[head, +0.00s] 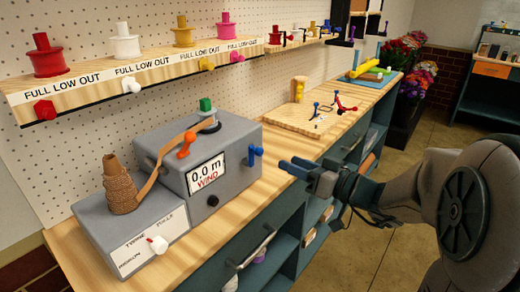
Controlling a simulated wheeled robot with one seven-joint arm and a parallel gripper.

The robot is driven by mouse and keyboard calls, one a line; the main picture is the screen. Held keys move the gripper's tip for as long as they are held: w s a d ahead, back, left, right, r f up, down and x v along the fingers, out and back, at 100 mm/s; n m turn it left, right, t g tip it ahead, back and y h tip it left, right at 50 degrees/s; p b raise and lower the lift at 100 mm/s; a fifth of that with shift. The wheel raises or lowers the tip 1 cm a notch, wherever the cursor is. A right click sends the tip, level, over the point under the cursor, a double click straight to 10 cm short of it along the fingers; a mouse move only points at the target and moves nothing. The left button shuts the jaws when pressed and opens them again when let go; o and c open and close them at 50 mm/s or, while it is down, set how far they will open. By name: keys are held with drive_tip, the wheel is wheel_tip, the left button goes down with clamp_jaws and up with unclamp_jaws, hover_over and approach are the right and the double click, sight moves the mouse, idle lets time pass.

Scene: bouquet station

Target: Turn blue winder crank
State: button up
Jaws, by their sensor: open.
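The blue winder crank (255,154) is on the right face of the grey winder box (232,139). Its grip hangs at the near right edge of the box, beside the display. The display (207,175) reads "0.0 m" and "WIND". My gripper (289,167) is open and empty, to the right of the crank. Its fingers point left towards the crank, with a small gap between them and it in the picture. The exact depth of that gap cannot be told from this view.
An orange lever (185,145) and a green knob (206,104) are on the winder. A brown twine cone (121,187) stands on a grey box at left. A wooden board (312,122) with small tools lies farther along the bench. A spool shelf (150,66) hangs above.

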sight(262, 152)
drive_tip(key=p+x, duration=0.1)
drive_tip(key=x, duration=0.9)
drive_tip(key=shift+w+a+p, duration=0.15)
drive_tip(key=shift+a+p, duration=0.05)
drive_tip(key=shift+p, duration=0.2)
clamp_jaws()
